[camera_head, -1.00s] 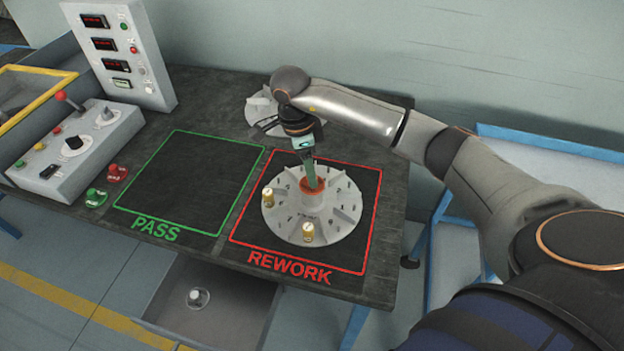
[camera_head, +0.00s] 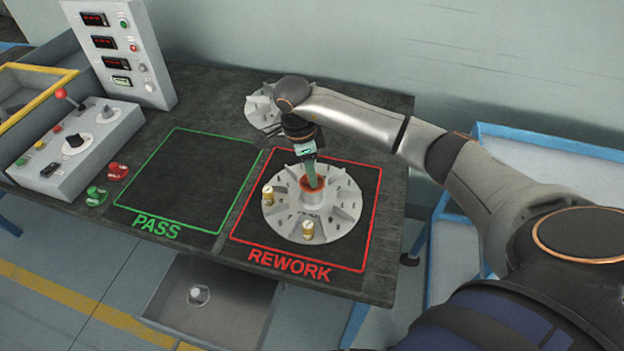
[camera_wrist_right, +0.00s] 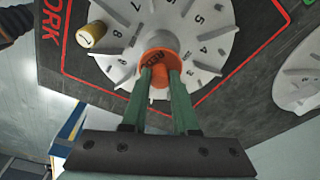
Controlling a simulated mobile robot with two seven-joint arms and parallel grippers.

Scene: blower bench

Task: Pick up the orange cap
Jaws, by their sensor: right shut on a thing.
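The orange cap (camera_head: 311,192) is at the hub of the grey finned impeller (camera_head: 345,195), which lies inside the red REWORK square. It also shows in the right wrist view (camera_wrist_right: 160,58), with dark lettering on it. My right gripper (camera_head: 313,184) points down at the hub with its green fingers shut on the cap. In the right wrist view the fingertips (camera_wrist_right: 161,75) are on either side of the cap's near part. The cap appears seated on the hub; I cannot tell if there is a gap below it. My left gripper is not in view.
Two brass weights (camera_head: 268,195) (camera_head: 308,230) stand on the impeller. A second grey impeller (camera_head: 262,110) lies behind, near my arm. The green PASS square (camera_head: 190,180) is empty. A control box (camera_head: 85,145) stands at the left. An open drawer (camera_head: 215,310) is below the bench.

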